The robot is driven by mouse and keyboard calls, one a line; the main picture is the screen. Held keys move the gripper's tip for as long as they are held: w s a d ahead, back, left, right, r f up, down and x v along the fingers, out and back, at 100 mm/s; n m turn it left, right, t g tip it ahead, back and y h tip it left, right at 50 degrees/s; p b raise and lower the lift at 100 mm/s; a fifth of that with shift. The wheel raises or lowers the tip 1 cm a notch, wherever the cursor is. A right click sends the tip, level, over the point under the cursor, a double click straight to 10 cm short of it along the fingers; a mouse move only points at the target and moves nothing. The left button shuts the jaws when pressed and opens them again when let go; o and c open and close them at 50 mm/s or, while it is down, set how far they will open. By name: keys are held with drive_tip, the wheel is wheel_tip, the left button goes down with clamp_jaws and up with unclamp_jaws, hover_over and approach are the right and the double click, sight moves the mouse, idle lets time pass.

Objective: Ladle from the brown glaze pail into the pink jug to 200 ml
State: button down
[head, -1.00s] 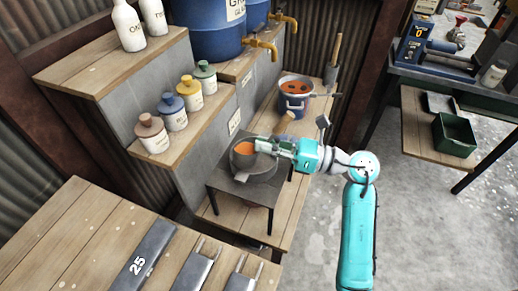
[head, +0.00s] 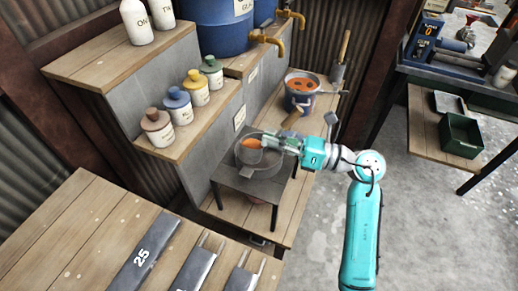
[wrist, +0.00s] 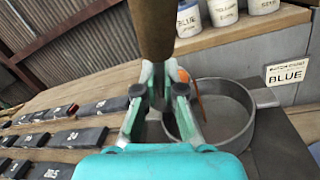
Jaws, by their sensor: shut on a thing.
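My gripper (head: 272,142) is shut on the brown handle (wrist: 152,28) of a ladle, over a small dark stand (head: 228,177). The handle's wooden end (head: 293,116) slants up to the right. A grey cup (head: 247,157), seemingly the ladle's bowl, holds orange-brown glaze (head: 250,143) and looks tilted, above or inside a shallow grey round pan (head: 270,168). The pan (wrist: 240,92) is right of my fingers in the wrist view. I cannot make out a pink jug; a small reddish shape (head: 257,198) is partly hidden under the stand.
Several capped bottles (head: 178,105) line the stepped shelf at left. A blue barrel (head: 222,28) with brass taps stands above. Dark numbered bars (head: 143,255) lie on the front table. A green bin (head: 460,133) is at right. The floor at right is clear.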

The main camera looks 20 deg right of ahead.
drive_tip(key=shift+w+d+f+m+t, duration=0.1)
drive_tip(key=shift+w+d+m+t, duration=0.15)
drive_tip(key=shift+m, duration=0.6)
drive_tip(key=shift+w+d+f+m+t, duration=0.15)
drive_tip(key=shift+m+t, duration=0.1)
drive_tip(key=shift+m, duration=0.6)
idle(2.1)
drive_tip(key=shift+w+d+f+m+t, duration=0.15)
drive_tip(key=shift+d+f+m+t, duration=0.1)
drive_tip(key=shift+m, duration=0.7)
drive_tip(key=shift+w+d+f+m+t, duration=0.15)
drive_tip(key=shift+f+m, duration=0.05)
drive_tip(key=shift+m, duration=0.75)
idle(2.3)
